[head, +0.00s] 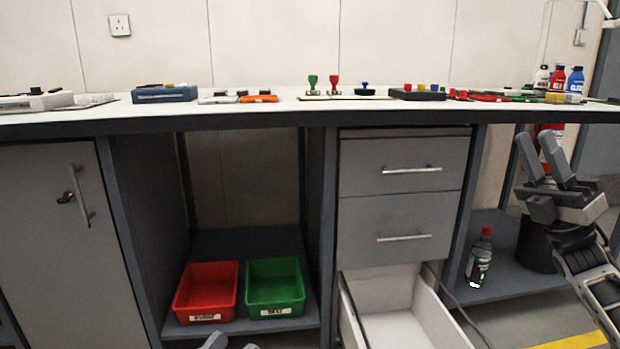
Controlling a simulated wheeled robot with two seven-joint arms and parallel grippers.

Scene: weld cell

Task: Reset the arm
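My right gripper (537,140) is raised at the right side of the head view, in front of the bench's right end. Its two grey fingers stand apart and point up, with nothing between them. Of my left gripper (231,343), only two grey fingertips show at the bottom edge, below the shelf with the bins. They are apart with nothing seen between them; the rest is out of view.
The bottom drawer (400,329) stands pulled open and empty where seen. A red bin (207,318) and green bin (275,311) sit on the low shelf. A bottle (479,262) stands on the right shelf. Several tools line the white benchtop (290,107).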

